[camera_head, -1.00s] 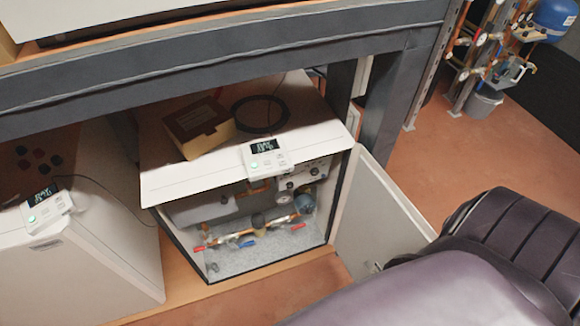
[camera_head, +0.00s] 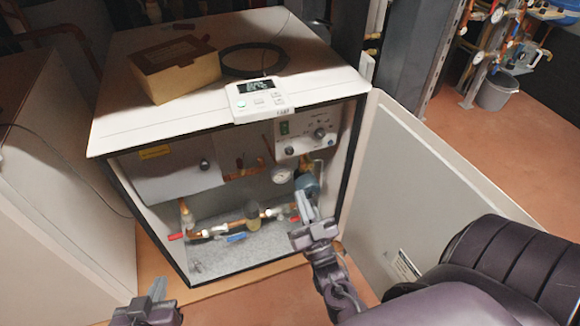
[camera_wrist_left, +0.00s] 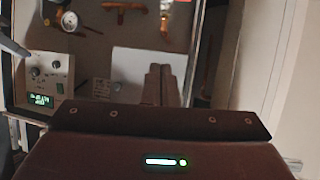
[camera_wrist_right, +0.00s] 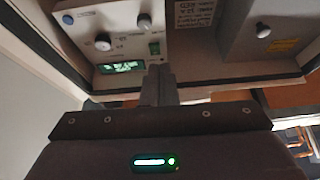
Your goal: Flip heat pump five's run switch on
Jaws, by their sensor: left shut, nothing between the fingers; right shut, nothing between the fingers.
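An open heat pump cabinet (camera_head: 230,88) stands in the middle of the head view. Its control panel (camera_head: 305,139) is inside at the upper right, with a small green rocker switch (camera_head: 284,128) and knobs. I cannot read the switch position or the pump's number. My right gripper (camera_head: 308,205) is shut and empty in front of the opening, below the panel. The right wrist view shows the panel upside down, with the switch (camera_wrist_right: 154,48) just beyond the fingertips (camera_wrist_right: 158,72). My left gripper (camera_head: 156,287) is shut and empty, low in front of the cabinet.
The open door (camera_head: 440,190) extends right. Pipes with red and blue valve handles (camera_head: 236,238) cross the cabinet's lower part. A controller (camera_head: 258,98) overhangs the front top edge. A cardboard box (camera_head: 176,70) and black cable coil (camera_head: 253,60) lie on top. Another cabinet (camera_head: 60,200) stands left.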

